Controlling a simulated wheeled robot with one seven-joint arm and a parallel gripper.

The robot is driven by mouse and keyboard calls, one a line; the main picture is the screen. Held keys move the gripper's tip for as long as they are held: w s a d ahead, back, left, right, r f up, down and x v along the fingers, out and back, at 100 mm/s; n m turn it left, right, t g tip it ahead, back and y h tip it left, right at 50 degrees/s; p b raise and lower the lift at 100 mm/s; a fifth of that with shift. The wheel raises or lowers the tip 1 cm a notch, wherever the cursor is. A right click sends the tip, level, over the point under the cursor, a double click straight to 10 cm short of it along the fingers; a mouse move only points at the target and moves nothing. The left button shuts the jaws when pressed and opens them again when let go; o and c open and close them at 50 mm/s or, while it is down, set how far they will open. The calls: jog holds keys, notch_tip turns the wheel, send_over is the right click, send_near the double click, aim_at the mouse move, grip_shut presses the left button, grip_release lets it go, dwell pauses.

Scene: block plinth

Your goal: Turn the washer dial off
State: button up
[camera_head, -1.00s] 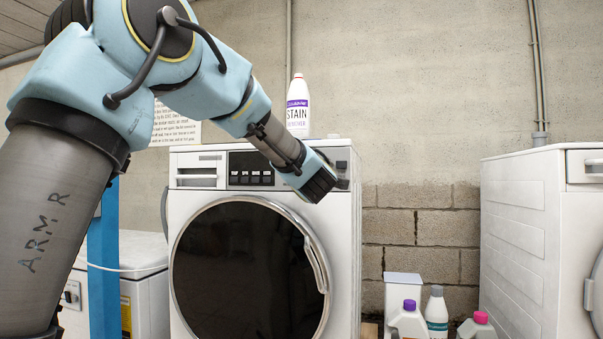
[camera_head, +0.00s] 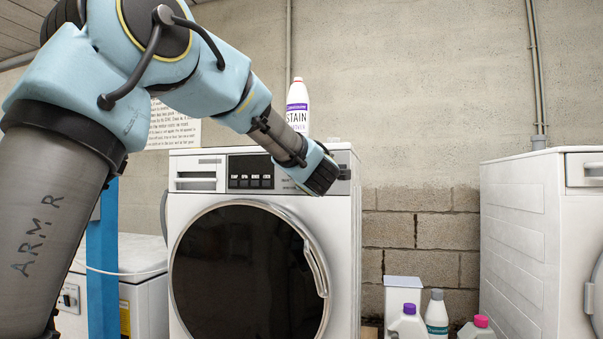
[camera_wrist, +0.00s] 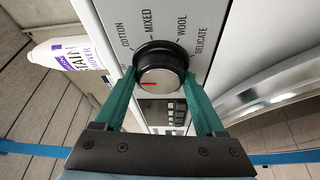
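The washer dial (camera_wrist: 162,80) is a round silver knob with a black collar, in the middle of the wrist view. Its red mark points to the left in that view. Labels COTTON, MIXED, WOOL and DELICATE ring it; another label is mostly hidden behind a finger. My gripper (camera_wrist: 161,78) is open, its green fingers on either side of the dial. I cannot tell whether they touch it. In the head view my gripper (camera_head: 325,178) is at the upper right of the white washer (camera_head: 345,250), and my wrist hides the dial.
A white stain remover bottle (camera_head: 298,105) stands on top of the washer, also seen in the wrist view (camera_wrist: 65,55). Another white machine (camera_head: 525,230) stands at the right. Several bottles, one a grey-capped bottle (camera_head: 436,312), stand between the machines.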

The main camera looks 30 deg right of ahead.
jog(key=o, duration=0.4)
jog(key=b+v, duration=0.1)
jog(key=v, duration=0.9)
jog(key=shift+s+a+f, duration=0.1)
jog(key=shift+s+a, duration=0.1)
jog(key=shift+s, duration=0.15)
